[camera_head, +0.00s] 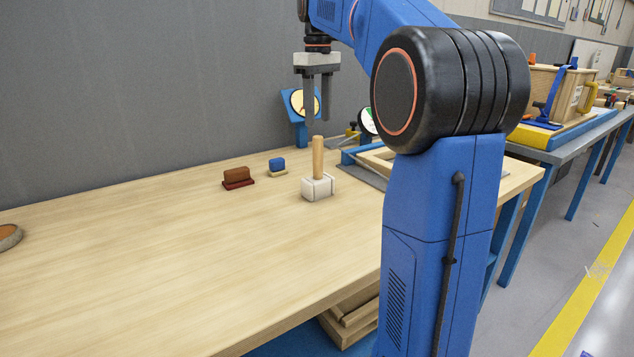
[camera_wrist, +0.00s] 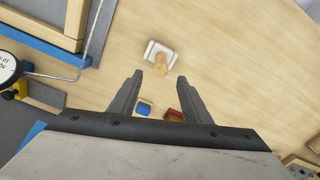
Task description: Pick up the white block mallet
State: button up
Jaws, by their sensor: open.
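The white block mallet (camera_head: 318,187) stands head down on the wooden table, its light wooden handle pointing straight up. In the wrist view the mallet (camera_wrist: 155,49) shows from above, just beyond my fingertips, with the handle end toward the camera. My gripper (camera_head: 318,121) is open and empty, pointing down above the mallet, with its fingertips a little higher than the handle top. In the wrist view my gripper (camera_wrist: 161,73) has its two fingers spread apart, with nothing between the tips.
A brown-red block-shaped item (camera_head: 238,178) and a small blue-topped item (camera_head: 277,167) sit left of the mallet. The table's front left is largely clear.

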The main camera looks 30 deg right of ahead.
aim_at(318, 136)
notch_tip(318, 136, down, 15)
jog(key=shift+s+r, duration=0.1)
jog(key=shift+r, duration=0.05)
dwell(0.5)
grip_shut()
jog(key=shift+r, duration=0.15)
notch_tip(318, 136, up, 10)
jog(key=shift+f, duration=0.1)
dwell(0.5)
